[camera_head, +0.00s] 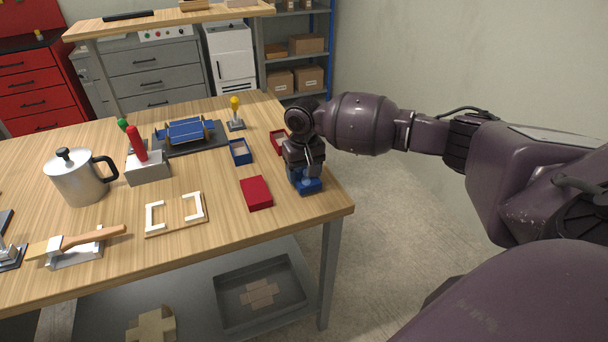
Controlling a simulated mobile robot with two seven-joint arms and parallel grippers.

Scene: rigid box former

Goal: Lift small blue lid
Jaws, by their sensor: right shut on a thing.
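The small blue lid (309,186) is at the right edge of the table, under my right gripper (305,178). My right gripper points down and is shut on the lid, with its fingers hiding part of it. I cannot tell whether the lid touches the tabletop or is slightly above it. An open blue box (240,152) stands to the left and behind the lid. My left gripper is not in view.
A red lid (256,193) lies left of the gripper. A red box (279,142) is behind it, partly hidden by my arm. A white-cornered wooden frame (175,214), metal pot (80,178) and blue-topped fixture (188,132) stand farther left.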

